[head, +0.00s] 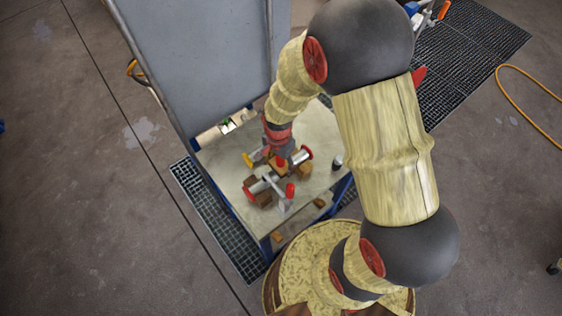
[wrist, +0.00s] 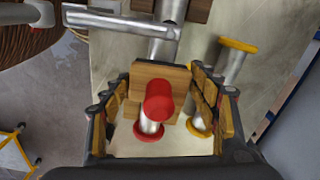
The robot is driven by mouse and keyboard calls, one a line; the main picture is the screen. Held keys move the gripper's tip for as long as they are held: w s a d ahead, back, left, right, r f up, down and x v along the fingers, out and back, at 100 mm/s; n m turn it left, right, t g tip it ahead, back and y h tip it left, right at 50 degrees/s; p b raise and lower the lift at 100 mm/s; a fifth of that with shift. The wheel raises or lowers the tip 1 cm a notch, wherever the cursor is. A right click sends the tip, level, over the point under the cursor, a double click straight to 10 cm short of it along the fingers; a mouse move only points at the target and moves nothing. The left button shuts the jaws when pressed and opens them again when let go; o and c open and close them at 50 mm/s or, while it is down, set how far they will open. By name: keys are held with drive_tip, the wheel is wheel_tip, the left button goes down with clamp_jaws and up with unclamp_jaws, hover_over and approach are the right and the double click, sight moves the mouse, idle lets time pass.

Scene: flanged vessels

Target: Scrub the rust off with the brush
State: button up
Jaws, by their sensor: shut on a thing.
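My gripper (wrist: 164,92) is low over the workbench (head: 226,170), among the flanged vessels. Its fingers are closed on both sides of a wooden block with a dark edge, which looks like the brush (wrist: 142,74). A red rounded part in front of the block may be its handle. Below it in the wrist view is a silver pipe with a red flange (wrist: 148,136). A grey metal vessel (wrist: 120,24) lies at the top of that view. In the head view my gripper (head: 278,153) covers most of the brush. I cannot make out rust or whether the bristles touch metal.
A pipe with a yellow flange (wrist: 238,45) lies right of my gripper in the wrist view. Wooden blocks (head: 263,198) sit among the vessels. A tall grey panel (head: 205,65) stands behind the bench. A small dark cylinder (head: 337,163) stands near the bench's right edge.

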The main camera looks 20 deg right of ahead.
drive_tip(key=shift+s+a+f, duration=0.1)
drive_tip(key=shift+s+a, duration=0.05)
drive_tip(key=shift+a, duration=0.3)
drive_tip(key=shift+s+a+f, duration=0.1)
drive_tip(key=shift+s+a, duration=0.05)
drive_tip(key=shift+a, duration=0.25)
drive_tip(key=shift+w+d+r, duration=0.1)
drive_tip(key=shift+w+d, duration=0.15)
drive_tip(key=shift+d, duration=0.45)
drive_tip(key=shift+w+d+r, duration=0.1)
drive_tip(key=shift+w+d, duration=0.15)
drive_tip(key=shift+d, duration=0.45)
drive_tip(key=shift+w+d+f, duration=0.1)
drive_tip(key=shift+w+d, duration=0.1)
drive_tip(key=shift+d, duration=0.5)
drive_tip(key=shift+w+d+f, duration=0.1)
drive_tip(key=shift+w+d, duration=0.1)
drive_tip(key=shift+d, duration=0.5)
drive_tip(key=shift+a, duration=0.1)
drive_tip(key=shift+s+a+r, duration=0.1)
drive_tip(key=shift+s+a, duration=0.15)
drive_tip(key=shift+a, duration=0.45)
drive_tip(key=shift+s+a, duration=0.25)
drive_tip(key=shift+a, duration=0.4)
drive_tip(key=shift+a, duration=0.1)
